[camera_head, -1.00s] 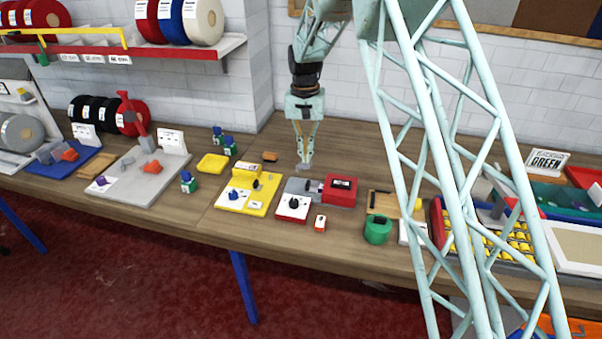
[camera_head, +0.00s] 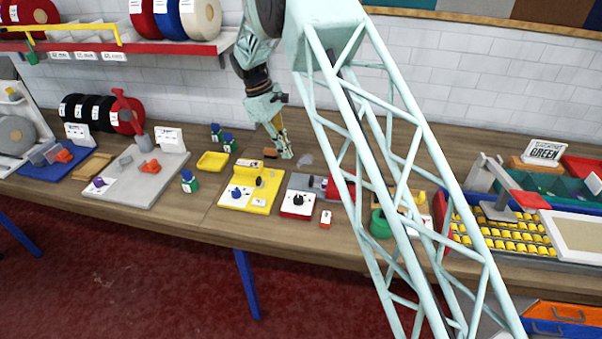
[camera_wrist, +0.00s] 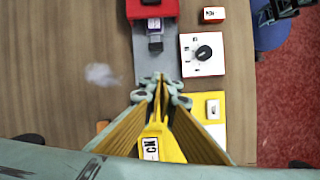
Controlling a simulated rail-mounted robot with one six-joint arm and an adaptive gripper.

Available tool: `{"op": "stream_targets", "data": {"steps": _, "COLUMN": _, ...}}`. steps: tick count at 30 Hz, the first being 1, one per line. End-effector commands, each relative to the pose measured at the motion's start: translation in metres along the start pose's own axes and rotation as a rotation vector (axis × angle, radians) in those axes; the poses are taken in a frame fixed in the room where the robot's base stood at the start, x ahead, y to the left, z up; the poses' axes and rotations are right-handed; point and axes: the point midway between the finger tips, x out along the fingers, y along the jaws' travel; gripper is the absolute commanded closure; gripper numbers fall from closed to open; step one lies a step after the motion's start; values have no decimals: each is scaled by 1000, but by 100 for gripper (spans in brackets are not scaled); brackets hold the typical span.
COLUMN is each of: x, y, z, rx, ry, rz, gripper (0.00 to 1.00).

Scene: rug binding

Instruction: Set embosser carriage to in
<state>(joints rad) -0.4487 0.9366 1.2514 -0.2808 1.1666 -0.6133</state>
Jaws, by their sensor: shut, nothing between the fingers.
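A red-and-grey device lies on the bench, probably the embosser. Its red housing (camera_head: 341,190) is partly hidden behind my arm, and its grey bed (camera_head: 300,181) runs left from it. In the wrist view a small dark-and-purple block (camera_wrist: 155,35), perhaps the carriage, sits on the bed against the red housing (camera_wrist: 152,9). A white panel with a black dial (camera_head: 298,200) stands at its front. My gripper (camera_head: 287,155) is shut and empty, tilted, just left of and behind the bed's left end. In the wrist view my fingertips (camera_wrist: 162,88) cover that end.
A yellow device (camera_head: 262,199) with a blue knob stands left of the grey bed. A pale blob (camera_wrist: 101,74) lies on the bare bench behind the bed.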

Motion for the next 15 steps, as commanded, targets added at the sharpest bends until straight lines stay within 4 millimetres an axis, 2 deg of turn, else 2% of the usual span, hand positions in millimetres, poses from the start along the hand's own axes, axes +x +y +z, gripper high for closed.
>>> {"op": "stream_targets", "data": {"steps": 6, "x": -3, "y": -3, "z": -7, "rx": -170, "ry": -44, "rz": 17, "gripper": 100}}
{"op": "stream_targets", "data": {"steps": 15, "x": -4, "y": -4, "z": -9, "rx": -219, "ry": -56, "rz": 20, "gripper": 100}}
